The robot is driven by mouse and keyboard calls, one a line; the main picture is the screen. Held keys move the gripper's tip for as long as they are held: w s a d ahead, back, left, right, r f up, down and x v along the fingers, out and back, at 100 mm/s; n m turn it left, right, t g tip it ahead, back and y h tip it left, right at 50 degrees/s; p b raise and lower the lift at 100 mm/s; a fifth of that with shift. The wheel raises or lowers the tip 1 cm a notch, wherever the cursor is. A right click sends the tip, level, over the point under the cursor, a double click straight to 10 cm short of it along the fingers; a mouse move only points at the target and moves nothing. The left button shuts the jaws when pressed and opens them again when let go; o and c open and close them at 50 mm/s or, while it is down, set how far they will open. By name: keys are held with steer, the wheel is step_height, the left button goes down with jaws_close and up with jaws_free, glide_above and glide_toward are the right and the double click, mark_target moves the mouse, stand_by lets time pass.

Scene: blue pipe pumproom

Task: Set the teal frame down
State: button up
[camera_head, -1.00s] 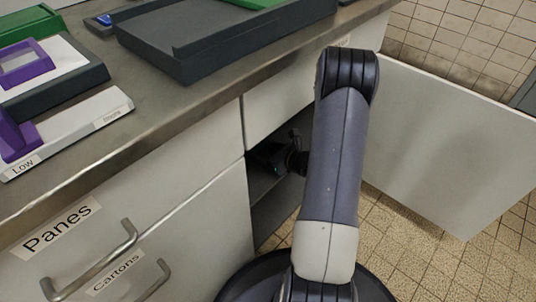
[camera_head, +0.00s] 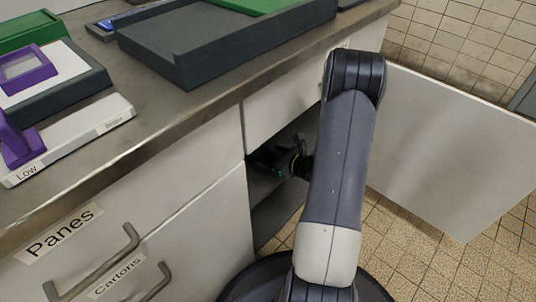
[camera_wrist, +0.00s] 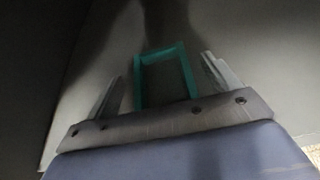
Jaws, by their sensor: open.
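The teal frame (camera_wrist: 183,68) shows in the wrist view as an upright-looking rectangular outline on a grey surface inside the cupboard. Its lower edge is hidden behind my gripper's body. My gripper (camera_wrist: 163,80) is open, with one finger on each side of the frame and a visible gap to each. In the head view my gripper (camera_head: 268,160) reaches into the dark open cupboard (camera_head: 262,205) under the counter. The teal frame cannot be seen in the head view.
The open cupboard door (camera_head: 440,150) stands to the right of my arm. The counter (camera_head: 180,115) above holds a dark grey tray (camera_head: 185,60), a label strip (camera_head: 70,140) and purple frames (camera_head: 28,70). Drawers marked Panes (camera_head: 62,232) and Cartons (camera_head: 118,280) are shut at left.

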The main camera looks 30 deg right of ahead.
steer(key=p+v, duration=0.2)
steer(key=v, duration=0.8)
steer(key=shift+p, duration=0.3)
